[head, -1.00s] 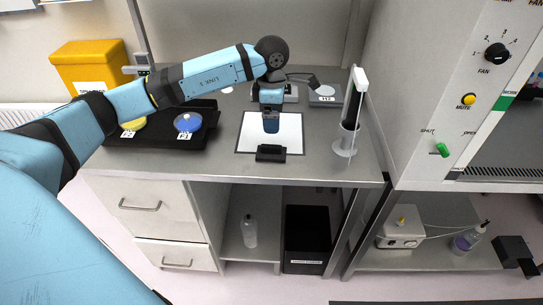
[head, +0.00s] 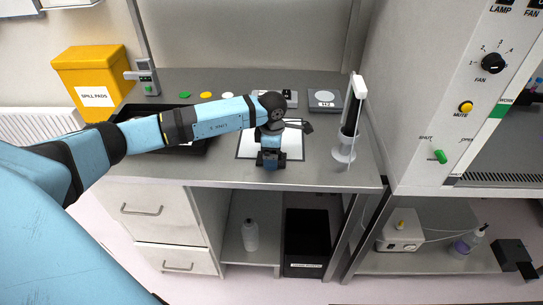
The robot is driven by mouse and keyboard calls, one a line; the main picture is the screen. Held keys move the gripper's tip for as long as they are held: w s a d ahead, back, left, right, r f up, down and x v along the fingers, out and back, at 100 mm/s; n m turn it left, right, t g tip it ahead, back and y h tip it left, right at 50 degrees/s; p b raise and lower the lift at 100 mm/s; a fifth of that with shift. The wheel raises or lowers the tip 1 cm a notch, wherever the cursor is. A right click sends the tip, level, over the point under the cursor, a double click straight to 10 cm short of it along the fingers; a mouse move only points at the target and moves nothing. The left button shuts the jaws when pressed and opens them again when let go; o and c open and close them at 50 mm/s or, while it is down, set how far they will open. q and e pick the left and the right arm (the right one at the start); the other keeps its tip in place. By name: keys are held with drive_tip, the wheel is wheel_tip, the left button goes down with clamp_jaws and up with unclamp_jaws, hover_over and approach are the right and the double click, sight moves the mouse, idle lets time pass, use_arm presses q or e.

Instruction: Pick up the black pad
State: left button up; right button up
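The black pad (head: 282,160) lies at the front edge of a white sheet (head: 297,147) on the metal bench. My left gripper (head: 270,163) points down right at the pad and covers its middle. Only the pad's two ends show, one on each side of the gripper. I cannot tell whether the fingers are open or shut on it.
A black tray (head: 128,108) lies to the left, partly behind my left arm. A white stand (head: 344,148) rises at the right. Small devices (head: 325,101) and coloured discs (head: 206,95) lie at the back. A tall cabinet (head: 415,100) borders the bench's right side.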

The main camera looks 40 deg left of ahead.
use_arm(q)
drive_tip(key=shift+f, duration=0.5)
drive_tip(key=c, duration=1)
drive_tip(key=shift+r, duration=0.1)
wheel_tip(320, 180, up, 20)
drive_tip(key=b, duration=0.1)
drive_tip(key=shift+b, duration=0.3)
